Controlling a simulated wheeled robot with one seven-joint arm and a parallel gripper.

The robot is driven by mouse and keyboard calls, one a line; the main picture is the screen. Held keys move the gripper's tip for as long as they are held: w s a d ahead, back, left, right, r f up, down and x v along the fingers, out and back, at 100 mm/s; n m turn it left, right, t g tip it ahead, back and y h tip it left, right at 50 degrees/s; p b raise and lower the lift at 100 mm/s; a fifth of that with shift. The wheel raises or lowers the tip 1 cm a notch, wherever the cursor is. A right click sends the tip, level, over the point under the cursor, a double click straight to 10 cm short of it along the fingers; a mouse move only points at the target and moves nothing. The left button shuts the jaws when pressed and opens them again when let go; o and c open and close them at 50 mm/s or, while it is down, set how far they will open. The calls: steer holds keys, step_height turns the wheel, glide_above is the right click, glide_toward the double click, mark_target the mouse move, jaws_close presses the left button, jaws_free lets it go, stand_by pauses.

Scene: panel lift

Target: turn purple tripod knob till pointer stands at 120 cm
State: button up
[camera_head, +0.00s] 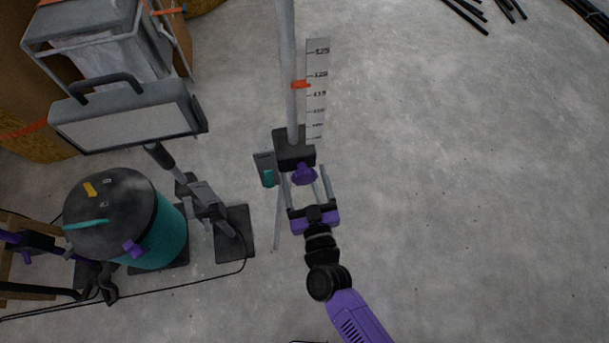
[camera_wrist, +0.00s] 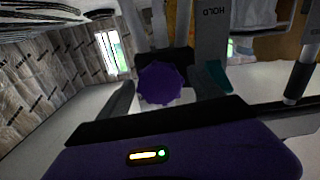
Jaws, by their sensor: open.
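The purple tripod knob (camera_head: 304,174) sits on the front of a dark clamp block (camera_head: 292,148) at the foot of a grey pole (camera_head: 288,60). My gripper (camera_head: 304,171) is open, with one finger on each side of the knob. In the wrist view the lobed knob (camera_wrist: 162,83) is between the fingers, with gaps beside it; contact cannot be told. The orange pointer (camera_head: 300,85) on the pole lies against the white scale (camera_head: 316,100), between the 120 and 115 marks as seen from here.
A plate with a teal tab (camera_head: 268,178) is left of the knob; it reads HOLD in the wrist view (camera_wrist: 213,45). A work lamp (camera_head: 130,116) and teal vacuum (camera_head: 157,232) stand at left.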

steer(key=shift+w+a, duration=0.1)
steer(key=shift+w, duration=0.25)
steer(key=c, duration=1.3)
steer(key=shift+c, duration=0.2)
steer(key=shift+m, duration=0.4)
steer(key=m+b, duration=0.1)
steer(key=m, duration=0.4)
steer(key=shift+f+m, duration=0.1)
steer(key=shift+m, duration=0.3)
steer(key=m+b, duration=0.1)
steer(key=m, duration=0.4)
steer(key=shift+m+b, duration=0.4)
